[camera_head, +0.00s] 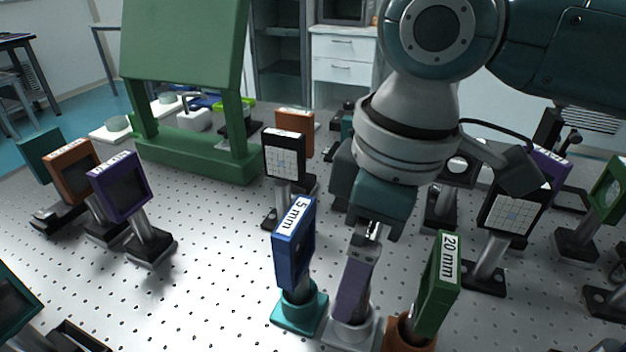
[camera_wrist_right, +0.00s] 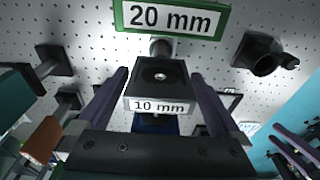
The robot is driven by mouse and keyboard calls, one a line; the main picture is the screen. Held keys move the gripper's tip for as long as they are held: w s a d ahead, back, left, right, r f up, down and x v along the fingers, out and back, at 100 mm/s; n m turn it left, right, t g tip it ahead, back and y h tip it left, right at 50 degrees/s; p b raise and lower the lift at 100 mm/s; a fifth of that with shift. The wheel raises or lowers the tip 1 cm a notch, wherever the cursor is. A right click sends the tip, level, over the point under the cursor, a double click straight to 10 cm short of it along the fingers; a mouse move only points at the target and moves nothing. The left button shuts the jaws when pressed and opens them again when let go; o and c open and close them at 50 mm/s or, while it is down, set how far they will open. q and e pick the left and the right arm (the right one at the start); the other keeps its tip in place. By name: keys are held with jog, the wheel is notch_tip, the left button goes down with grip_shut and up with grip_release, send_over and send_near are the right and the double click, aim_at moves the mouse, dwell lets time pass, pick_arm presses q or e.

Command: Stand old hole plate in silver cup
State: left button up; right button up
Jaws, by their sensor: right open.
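My right gripper (camera_head: 353,300) reaches down over the silver cup (camera_head: 347,334), between a blue 5 mm plate (camera_head: 294,248) in a teal cup and a green 20 mm plate (camera_head: 436,285) in an orange-brown cup. In the right wrist view its two purple fingers stand apart on either side of a dark plate (camera_wrist_right: 158,88) labelled 10 mm. The head view shows a long purple piece, likely a finger, above the silver cup; the 10 mm plate is not clear there. How it sits in the cup is hidden. No mark tells which plate is old. My left gripper is out of view.
Purple (camera_head: 121,188) and brown (camera_head: 75,173) framed mounts stand at left. A black grid target (camera_head: 284,155) stands behind the blue plate, another (camera_head: 512,214) right of the green one. A green stand (camera_head: 190,152) is at the back. The left-centre perforated tabletop is clear.

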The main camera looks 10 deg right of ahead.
aim_at(369, 290)
notch_tip(369, 290, up, 12)
jog(key=d+p, duration=0.1)
jog(key=shift+s+r+p, duration=0.15)
jog(key=shift+s+p, duration=0.2)
jog(key=shift+s, duration=0.1)
